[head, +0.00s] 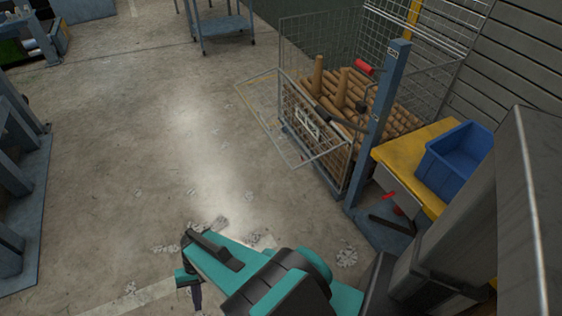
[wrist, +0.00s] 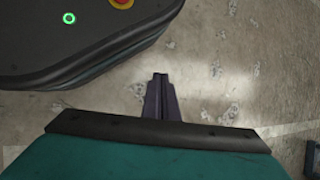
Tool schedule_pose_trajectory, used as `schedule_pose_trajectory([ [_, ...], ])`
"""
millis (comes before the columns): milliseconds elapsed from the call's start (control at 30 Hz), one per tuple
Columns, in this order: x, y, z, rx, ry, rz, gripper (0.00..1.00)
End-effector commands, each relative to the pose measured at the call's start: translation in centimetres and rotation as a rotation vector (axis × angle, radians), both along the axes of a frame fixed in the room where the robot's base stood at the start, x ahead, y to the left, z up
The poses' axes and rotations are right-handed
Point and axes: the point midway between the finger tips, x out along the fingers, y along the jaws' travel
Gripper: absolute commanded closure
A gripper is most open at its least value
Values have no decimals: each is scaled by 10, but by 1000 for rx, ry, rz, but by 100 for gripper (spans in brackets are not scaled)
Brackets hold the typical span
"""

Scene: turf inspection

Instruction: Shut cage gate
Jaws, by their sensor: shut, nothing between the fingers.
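The wire cage (head: 291,38) stands at the upper right in the head view and holds a pile of brown tubes (head: 395,115). A thin wire-frame panel (head: 262,107), which looks like the gate, juts out to the left from the cage's front, over the floor. It appears open, but its hinge line is hard to make out. A lower mesh front with a pale label plate (head: 307,121) stands behind it. My gripper (head: 196,297) points down near the bottom of the head view, well apart from the cage. In the wrist view its fingers (wrist: 160,76) are together and empty above bare floor.
A blue-grey post (head: 383,110) stands at the cage's near right corner. Beside it is a yellow-topped bench (head: 408,152) with a blue bin (head: 455,160). A blue cart (head: 222,27) stands at the back. The concrete floor left of the cage is clear apart from pale scraps (head: 212,225).

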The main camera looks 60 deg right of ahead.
Motion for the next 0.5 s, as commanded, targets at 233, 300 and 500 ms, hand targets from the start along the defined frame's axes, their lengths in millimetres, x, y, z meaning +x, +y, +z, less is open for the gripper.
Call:
schedule_pose_trajectory([
  [233, 50, -26, -20, 134, -47, -345, 100],
  [300, 64, -37, -21, 172, -64, -441, 100],
  [500, 102, -78, -24, 285, -114, -706, 100],
])
